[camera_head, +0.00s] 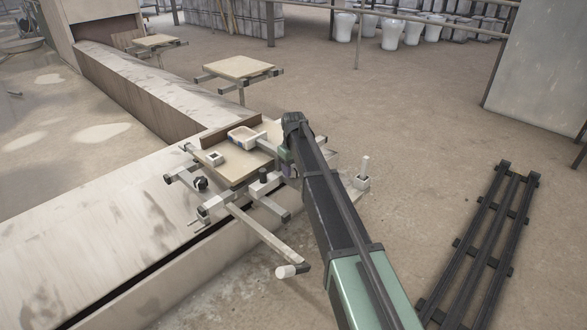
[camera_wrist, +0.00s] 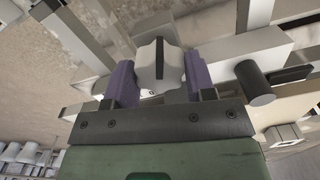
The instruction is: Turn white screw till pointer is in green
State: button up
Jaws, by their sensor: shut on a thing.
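The white screw (camera_wrist: 172,62) has a lobed head with a dark stripe across its face, standing nearly upright in the wrist view. My gripper (camera_wrist: 159,80) has its two purple fingers on either side of the screw head and is shut on it. In the head view my gripper (camera_head: 287,168) is at the right side of the carousel fixture, and my arm and gripper hide the screw there. I cannot make out a pointer scale or a green zone in either view.
A dark cylindrical peg (camera_wrist: 253,82) stands close to the right finger. A white post (camera_head: 363,170) stands at right. Open floor lies beyond.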

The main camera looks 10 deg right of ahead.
aim_at(294, 168)
jog(key=m, duration=0.3)
jog(key=shift+m, duration=0.4)
jog(key=shift+d+m, duration=0.1)
jog(key=shift+m, duration=1.7)
jog(key=o, duration=0.9)
jog(key=shift+o, duration=0.2)
notch_tip(294, 168, up, 11)
jog(key=p, duration=1.1)
